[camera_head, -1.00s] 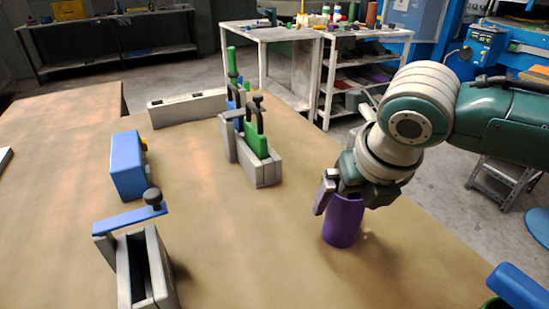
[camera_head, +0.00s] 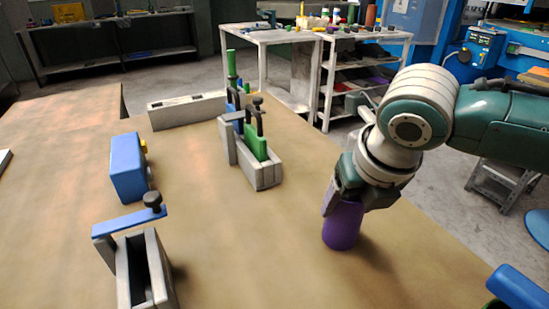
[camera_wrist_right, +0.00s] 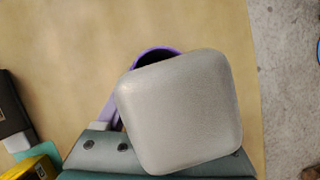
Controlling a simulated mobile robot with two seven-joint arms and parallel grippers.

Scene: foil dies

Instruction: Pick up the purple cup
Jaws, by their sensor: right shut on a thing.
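The purple cup (camera_head: 342,226) stands upright near the right edge of the brown table (camera_head: 225,235), its base apparently on the tabletop. My right gripper (camera_head: 346,197) comes down on it from above and is shut on its upper part, hiding the rim in the head view. In the right wrist view, a purple curve of the cup's rim (camera_wrist_right: 155,51) shows behind a large pale grey block that hides most of the cup. My left gripper is not in view.
Grey holders with green and blue handled pieces (camera_head: 257,147) stand left of the cup. A blue block (camera_head: 127,167) and a grey holder with a blue bar (camera_head: 128,222) are further left. A blue object (camera_head: 518,287) is at bottom right. Table around the cup is clear.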

